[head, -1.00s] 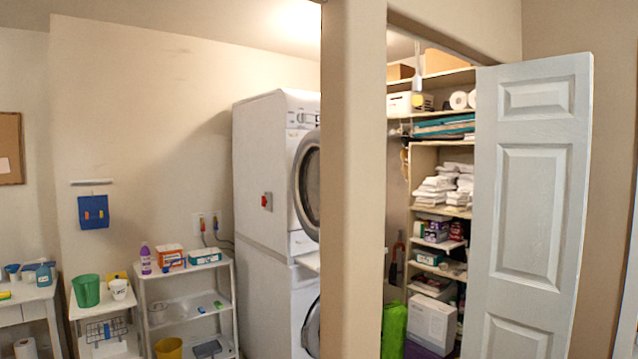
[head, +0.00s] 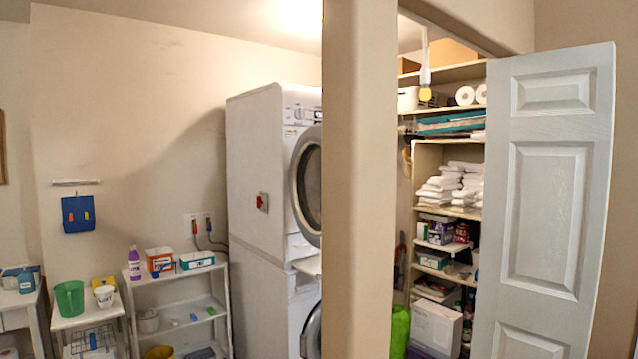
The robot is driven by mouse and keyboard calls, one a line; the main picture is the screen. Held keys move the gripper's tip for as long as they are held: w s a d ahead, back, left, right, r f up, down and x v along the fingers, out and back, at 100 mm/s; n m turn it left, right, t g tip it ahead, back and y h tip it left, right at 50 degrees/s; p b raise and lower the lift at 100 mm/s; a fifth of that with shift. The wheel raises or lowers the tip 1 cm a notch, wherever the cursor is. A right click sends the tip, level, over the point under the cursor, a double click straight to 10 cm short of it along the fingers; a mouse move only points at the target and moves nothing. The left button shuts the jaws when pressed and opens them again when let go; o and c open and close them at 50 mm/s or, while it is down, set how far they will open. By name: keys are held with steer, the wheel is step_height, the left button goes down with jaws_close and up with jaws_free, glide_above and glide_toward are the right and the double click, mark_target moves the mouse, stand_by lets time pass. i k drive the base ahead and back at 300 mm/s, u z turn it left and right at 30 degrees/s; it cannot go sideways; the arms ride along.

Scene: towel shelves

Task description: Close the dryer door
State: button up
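The dryer (head: 262,185) is the upper of two stacked white machines left of the middle in the head view. Its round door (head: 307,185), with a grey rim and dark glass, stands out from the front and looks open. The wall end in front hides the right part of the door and machine front. My gripper is not in view.
A beige wall end (head: 358,180) stands close in front, between the machines and the closet. A white panelled door (head: 548,200) stands open at right. Closet shelves (head: 452,214) hold folded towels (head: 455,185) and boxes. A white rack (head: 178,275) stands left of the machines.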

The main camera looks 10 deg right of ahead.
mark_target(310, 142)
steer(key=u, duration=0.05)
steer(key=i, duration=0.4)
steer(key=u, duration=0.05)
steer(key=k, duration=0.7)
steer(key=u, duration=0.6)
steer(key=i, duration=1.1)
steer(key=u, duration=0.75)
steer(key=i, duration=1.05)
steer(key=u, duration=0.1)
